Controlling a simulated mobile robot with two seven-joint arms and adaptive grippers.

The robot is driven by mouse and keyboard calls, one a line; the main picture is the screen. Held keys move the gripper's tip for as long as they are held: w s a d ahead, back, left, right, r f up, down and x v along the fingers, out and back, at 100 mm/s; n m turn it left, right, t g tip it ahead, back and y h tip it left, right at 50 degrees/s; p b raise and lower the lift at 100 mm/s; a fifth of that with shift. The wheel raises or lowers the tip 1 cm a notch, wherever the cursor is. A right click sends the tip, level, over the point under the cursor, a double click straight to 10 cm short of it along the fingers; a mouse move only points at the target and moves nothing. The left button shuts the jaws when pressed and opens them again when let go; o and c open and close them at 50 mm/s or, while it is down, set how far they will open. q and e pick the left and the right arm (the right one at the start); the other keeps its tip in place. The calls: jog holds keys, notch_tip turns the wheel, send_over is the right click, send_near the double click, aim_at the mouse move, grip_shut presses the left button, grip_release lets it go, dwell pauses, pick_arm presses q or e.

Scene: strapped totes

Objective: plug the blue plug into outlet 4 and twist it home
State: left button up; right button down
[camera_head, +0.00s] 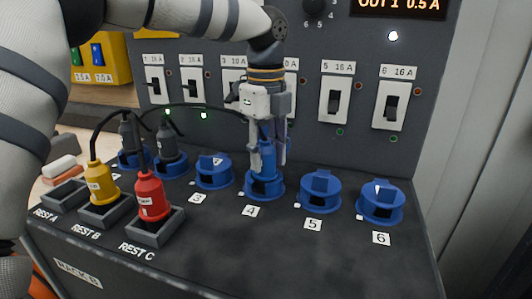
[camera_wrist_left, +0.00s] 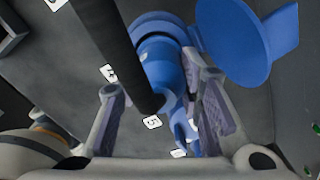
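The blue plug (camera_head: 265,158) stands upright in outlet 4 (camera_head: 264,188); whether it is twisted fully home cannot be told. In the left wrist view, the blue plug (camera_wrist_left: 160,62) shows between my fingers, its black cable running toward the camera. Outlet 4's round blue lid (camera_wrist_left: 236,42) stands open beside it. My left gripper (camera_head: 268,155) points down over the plug, fingers on either side. In the left wrist view my left gripper (camera_wrist_left: 165,105) is open, with gaps between fingers and plug. My right gripper is not in view.
Grey plugs stand in outlets 1 (camera_head: 130,145) and 2 (camera_head: 168,150). Outlets 3 (camera_head: 213,172), 5 (camera_head: 320,192) and 6 (camera_head: 380,203) hold no plug. The yellow plug (camera_head: 101,182) and red plug (camera_head: 150,195) sit in rests B and C. Switches (camera_head: 335,100) line the panel behind.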

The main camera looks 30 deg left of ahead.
pick_arm(q)
jog(key=o, duration=0.5)
jog(key=shift+r, duration=0.1)
notch_tip(320, 180, up, 12)
jog(key=shift+f, duration=0.1)
